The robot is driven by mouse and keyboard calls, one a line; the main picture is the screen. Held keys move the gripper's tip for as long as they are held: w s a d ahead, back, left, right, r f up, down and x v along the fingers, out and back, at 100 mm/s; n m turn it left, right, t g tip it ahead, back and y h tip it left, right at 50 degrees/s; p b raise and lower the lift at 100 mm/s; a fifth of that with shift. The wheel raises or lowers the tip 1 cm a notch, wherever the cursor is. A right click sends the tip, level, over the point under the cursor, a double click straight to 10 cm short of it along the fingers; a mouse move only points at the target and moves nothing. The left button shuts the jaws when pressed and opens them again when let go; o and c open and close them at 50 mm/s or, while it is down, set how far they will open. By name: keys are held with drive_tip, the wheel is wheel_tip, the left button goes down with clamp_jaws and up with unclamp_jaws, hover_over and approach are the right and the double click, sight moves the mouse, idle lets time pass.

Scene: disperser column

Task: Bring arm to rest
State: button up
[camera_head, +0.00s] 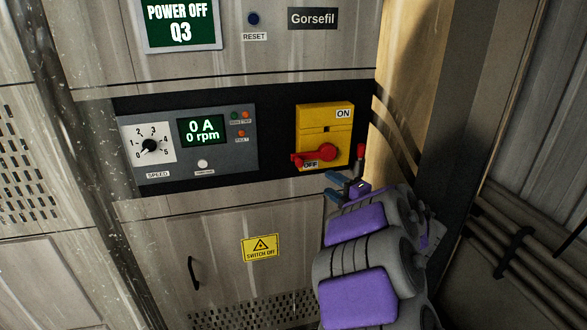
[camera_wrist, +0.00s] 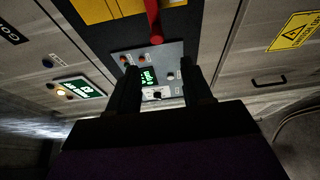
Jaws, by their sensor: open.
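My gripper (camera_head: 334,187) is raised in front of the cabinet in the head view, just below and right of the yellow switch box (camera_head: 325,122). Its two fingers are apart with nothing between them. They also frame the lower part of the wrist view (camera_wrist: 160,70). The red handle (camera_head: 314,154) on the switch box lies sideways by the OFF label. It shows at the top of the wrist view (camera_wrist: 155,22), beyond the fingertips. I see no contact between gripper and handle. My arm's purple and grey links fill the lower right of the head view.
The control panel (camera_head: 187,145) reads 0 A and 0 rpm. The upper display (camera_head: 180,24) reads POWER OFF Q3. A cabinet door with a black pull (camera_head: 193,272) and a yellow warning label (camera_head: 259,247) is below. Pipes (camera_head: 505,240) run along the right wall.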

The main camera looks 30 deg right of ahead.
wheel_tip(320, 180, up, 4)
drive_tip(key=d+m+g+h, duration=0.1)
drive_tip(key=d+m+h, duration=0.1)
drive_tip(key=m+h, duration=0.45)
drive_tip(key=s+a+m+g+h, duration=0.2)
drive_tip(key=s+m+g+h, duration=0.25)
drive_tip(key=s+m, duration=0.2)
drive_tip(key=s+a+f+m+g+y, duration=0.2)
drive_tip(key=s+a+f+g, duration=0.2)
drive_tip(key=s+a, duration=0.6)
drive_tip(key=s+a+f+m+g+y, duration=0.2)
drive_tip(key=s+a+f+g+y, duration=0.1)
drive_tip(key=s+a, duration=0.7)
drive_tip(key=s+a+f+m+g+y, duration=0.3)
drive_tip(key=s+a+f+g, duration=0.2)
drive_tip(key=s+a, duration=0.5)
drive_tip(key=shift+s+f+g, duration=0.25)
drive_tip(key=shift+s+g, duration=0.7)
drive_tip(key=shift+s, duration=0.1)
